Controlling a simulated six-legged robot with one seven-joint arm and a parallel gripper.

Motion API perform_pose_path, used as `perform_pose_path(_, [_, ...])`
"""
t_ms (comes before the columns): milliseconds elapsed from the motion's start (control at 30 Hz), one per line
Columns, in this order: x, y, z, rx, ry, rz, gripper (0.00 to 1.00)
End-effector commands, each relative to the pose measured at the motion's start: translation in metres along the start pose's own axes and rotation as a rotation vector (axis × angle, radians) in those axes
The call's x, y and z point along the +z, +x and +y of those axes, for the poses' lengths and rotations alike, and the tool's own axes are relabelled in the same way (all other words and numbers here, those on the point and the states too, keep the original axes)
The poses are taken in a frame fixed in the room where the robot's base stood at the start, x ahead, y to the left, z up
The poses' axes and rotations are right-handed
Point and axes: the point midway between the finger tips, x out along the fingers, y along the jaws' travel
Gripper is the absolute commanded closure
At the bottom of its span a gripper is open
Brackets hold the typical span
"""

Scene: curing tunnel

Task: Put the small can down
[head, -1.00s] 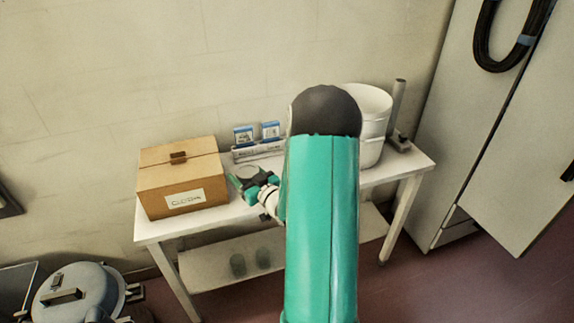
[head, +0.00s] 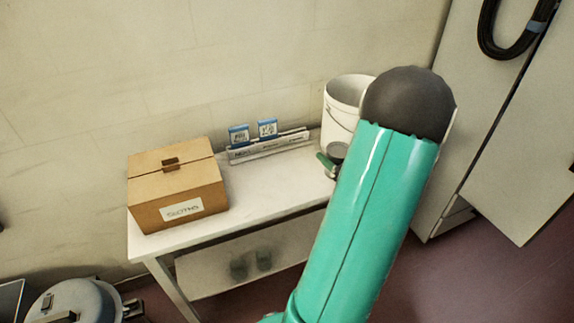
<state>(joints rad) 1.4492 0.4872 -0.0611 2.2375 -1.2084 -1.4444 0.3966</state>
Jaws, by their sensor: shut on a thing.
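The small can (head: 338,149) shows as a dark round top with a pale rim, over the right part of the white table, just in front of the white bucket. My gripper (head: 329,162) is shut on it; one green finger shows at the can's left side. My own arm hides the rest of the gripper and the can's lower right. I cannot tell whether the can touches the tabletop (head: 262,188).
A labelled cardboard box (head: 178,190) stands on the table's left. A white rack (head: 270,146) with two blue packs is at the back, and a white bucket (head: 341,118) at the right. Bare tabletop lies between box and can. Two dark green cans (head: 251,264) stand on the lower shelf.

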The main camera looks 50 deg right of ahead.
Motion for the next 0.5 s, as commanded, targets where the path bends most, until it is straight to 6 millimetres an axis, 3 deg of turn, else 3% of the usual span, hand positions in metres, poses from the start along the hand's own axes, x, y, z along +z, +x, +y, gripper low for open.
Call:
perform_pose_path(167, [0.010,0.011,-0.016,-0.007,0.005,0.000,0.68])
perform_pose_path(500, [0.046,0.064,-0.067,-0.006,0.007,0.000,0.68])
